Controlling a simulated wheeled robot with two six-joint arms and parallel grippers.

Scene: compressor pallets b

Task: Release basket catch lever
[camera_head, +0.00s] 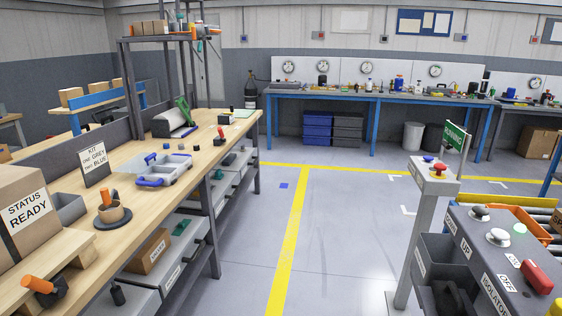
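I cannot make out a part clearly marked as the basket catch lever. An orange-handled tool or lever (40,285) lies tilted at the front left, its dark end on the wooden bench. Another orange handle (107,197) stands upright in a tan cup on a dark round base. An orange basket or tray (520,222) sits behind the control console at the right, partly cut off. A red handle (537,277) is on the console's sloping top, near the words OFF and ISOLATOR. Neither of my grippers shows in the head view.
The wooden bench (232,135) runs along the left, with a STATUS READY box (28,212) and a grey tray with blue handles (163,170). The control console (470,236) and a grey button post (423,215) stand at the right. Open floor with yellow lines lies between.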

